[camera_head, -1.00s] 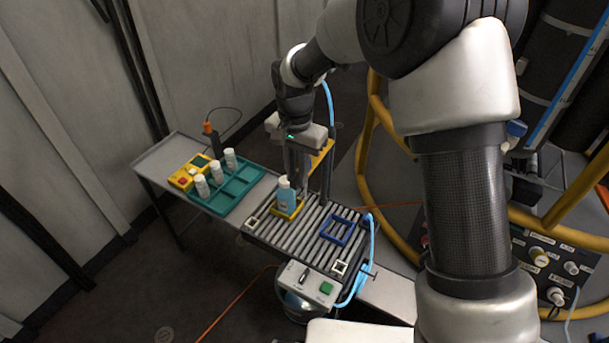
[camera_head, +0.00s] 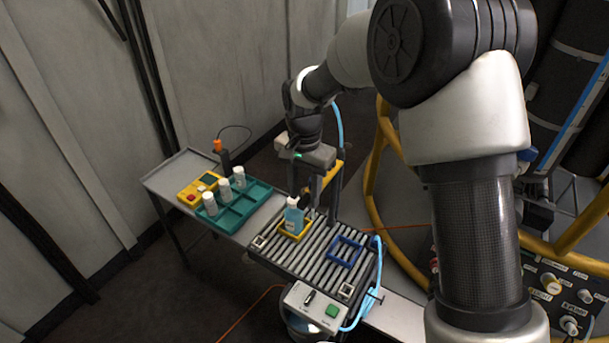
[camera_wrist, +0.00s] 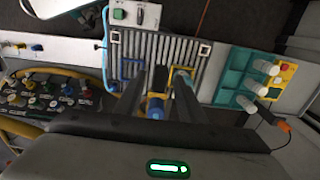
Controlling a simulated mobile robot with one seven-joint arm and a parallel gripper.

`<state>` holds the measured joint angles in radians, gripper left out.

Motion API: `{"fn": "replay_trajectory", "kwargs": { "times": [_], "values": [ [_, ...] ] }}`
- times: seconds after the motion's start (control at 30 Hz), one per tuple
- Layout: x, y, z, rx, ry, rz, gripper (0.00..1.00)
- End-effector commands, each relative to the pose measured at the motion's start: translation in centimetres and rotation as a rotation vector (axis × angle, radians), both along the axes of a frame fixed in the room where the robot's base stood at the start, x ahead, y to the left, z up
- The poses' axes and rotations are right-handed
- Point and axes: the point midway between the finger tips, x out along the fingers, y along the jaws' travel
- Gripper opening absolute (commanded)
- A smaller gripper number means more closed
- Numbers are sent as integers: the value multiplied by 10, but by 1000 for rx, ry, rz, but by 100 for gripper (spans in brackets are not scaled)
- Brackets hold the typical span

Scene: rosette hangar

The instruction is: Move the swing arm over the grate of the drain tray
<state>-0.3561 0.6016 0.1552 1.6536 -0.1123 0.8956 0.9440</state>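The drain tray's slatted grate (camera_head: 318,258) shows in the head view, and also in the wrist view (camera_wrist: 152,45). A yellow bar, apparently the swing arm (camera_head: 335,173), stands at the tray's far edge, partly hidden behind my gripper. In the wrist view a yellow piece with a blue cylinder (camera_wrist: 155,108) shows between my fingers; I cannot tell whether they touch it. My gripper (camera_head: 304,200) points down near the far edge, just behind the light-blue bottle (camera_head: 294,218). Its fingers (camera_wrist: 167,78) are apart. The bottle stands upright at the yellow square frame (camera_head: 297,236).
A blue square frame (camera_head: 346,252) lies on the grate. A teal rack (camera_head: 236,208) with white bottles and a yellow device (camera_head: 195,190) sit left. A control box (camera_head: 315,306) is on the near edge. A light-blue hose (camera_head: 376,262) and yellow rails (camera_head: 372,180) stand right.

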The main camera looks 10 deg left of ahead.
Motion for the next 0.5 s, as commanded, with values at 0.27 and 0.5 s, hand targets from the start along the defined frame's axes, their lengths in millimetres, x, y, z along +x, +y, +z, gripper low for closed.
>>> {"fn": "replay_trajectory", "kwargs": {
  "times": [0.27,0.5],
  "values": [
    [1,1,53,2,-6,1,36],
    [1,0,112,2,-5,-1,36]
  ]
}}
